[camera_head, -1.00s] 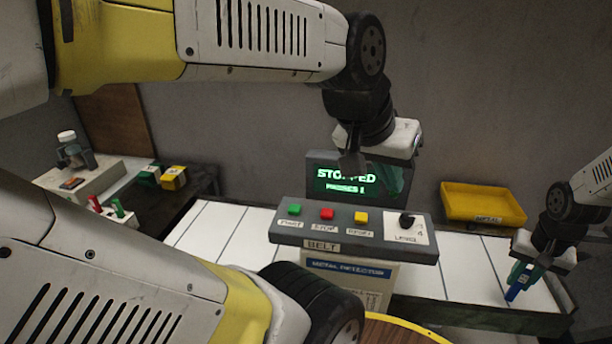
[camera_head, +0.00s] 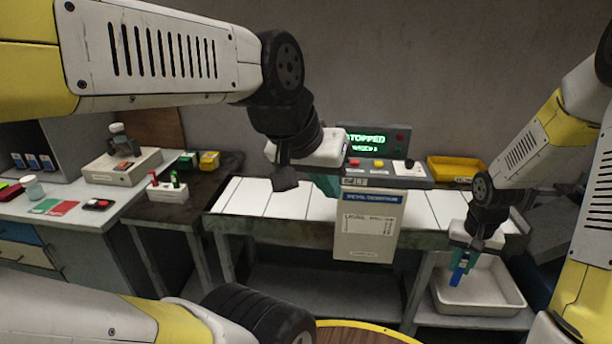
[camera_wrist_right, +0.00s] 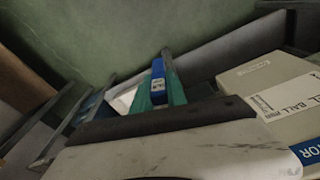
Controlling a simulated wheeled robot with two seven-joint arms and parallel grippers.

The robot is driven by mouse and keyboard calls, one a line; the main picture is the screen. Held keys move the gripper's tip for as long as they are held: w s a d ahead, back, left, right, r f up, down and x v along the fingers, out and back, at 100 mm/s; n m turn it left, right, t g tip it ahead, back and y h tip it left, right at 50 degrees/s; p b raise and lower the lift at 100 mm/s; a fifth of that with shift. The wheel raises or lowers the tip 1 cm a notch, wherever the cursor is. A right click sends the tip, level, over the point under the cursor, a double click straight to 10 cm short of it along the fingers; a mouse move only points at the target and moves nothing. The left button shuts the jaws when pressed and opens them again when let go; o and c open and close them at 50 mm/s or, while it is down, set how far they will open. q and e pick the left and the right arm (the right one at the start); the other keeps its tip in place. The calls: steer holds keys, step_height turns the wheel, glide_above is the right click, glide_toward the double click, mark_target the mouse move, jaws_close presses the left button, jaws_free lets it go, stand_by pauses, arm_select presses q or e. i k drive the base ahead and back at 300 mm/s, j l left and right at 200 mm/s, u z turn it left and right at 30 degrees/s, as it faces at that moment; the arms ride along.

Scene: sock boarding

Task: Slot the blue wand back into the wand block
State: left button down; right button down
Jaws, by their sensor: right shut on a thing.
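The blue wand (camera_head: 459,272) is held in my right gripper (camera_head: 464,258), over the tray at the right. In the right wrist view the blue wand (camera_wrist_right: 158,80) sits between the teal fingers. The wand block (camera_head: 168,192) is a small white block on the dark table at the left, with a red wand (camera_head: 154,178) and a green wand (camera_head: 174,178) upright in it. My left gripper (camera_head: 326,184) hangs in front of the belt, left of the control panel. Its fingertips are partly hidden, so I cannot tell its opening. Both grippers are far from the block.
The control panel (camera_head: 392,178) with its STOPPED display stands above the white belt (camera_head: 290,200). A grey tray (camera_head: 478,298) is on the lower shelf at right. A yellow bin (camera_head: 455,168) is behind the belt. A yellow-rimmed round table (camera_head: 365,330) is at the bottom.

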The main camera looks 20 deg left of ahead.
mark_target(166, 193)
steer(key=j+u, duration=0.1)
steer(key=u, duration=0.3)
steer(key=i+j+u, duration=0.1)
steer(key=u, duration=0.25)
steer(key=j+u, duration=0.1)
steer(key=u, duration=0.3)
steer(key=i+u, duration=0.15)
steer(key=u, duration=0.25)
steer(key=i+j, duration=0.1)
steer(key=i, duration=1.2)
